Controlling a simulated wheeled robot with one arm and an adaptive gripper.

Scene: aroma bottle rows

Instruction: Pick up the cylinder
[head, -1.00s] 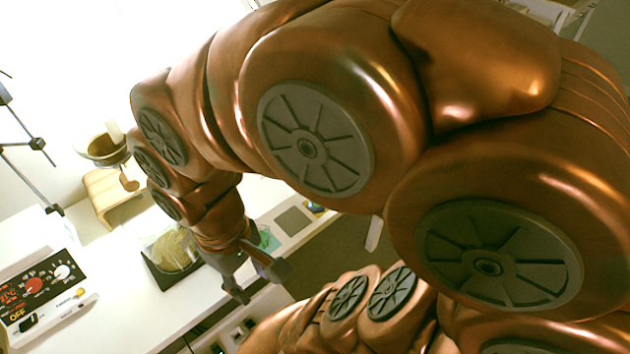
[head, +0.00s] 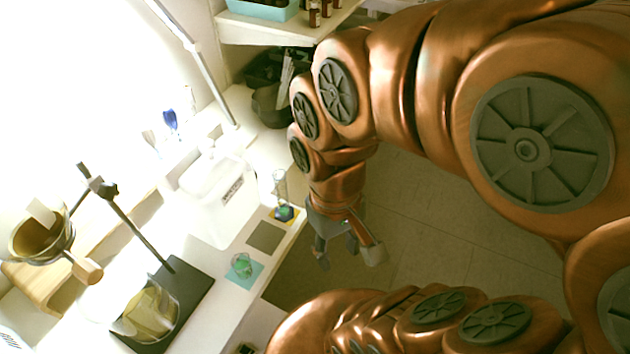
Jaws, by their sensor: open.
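A slim clear glass cylinder (head: 280,186) stands upright near the right edge of the white bench, on or just behind a small yellow-and-blue square (head: 286,214). A dark blue-green object shows at its foot; I cannot tell whether it is part of the cylinder. My gripper (head: 347,258) is open and empty, pointing down past the bench edge over the floor. It is to the right of and lower in the picture than the cylinder, apart from it.
A grey square (head: 265,238) and a teal square (head: 243,272) with a small glass lie in front. A ring stand (head: 135,230) and a flask (head: 148,312) are at lower left. A shelf with brown bottles (head: 315,14) is behind.

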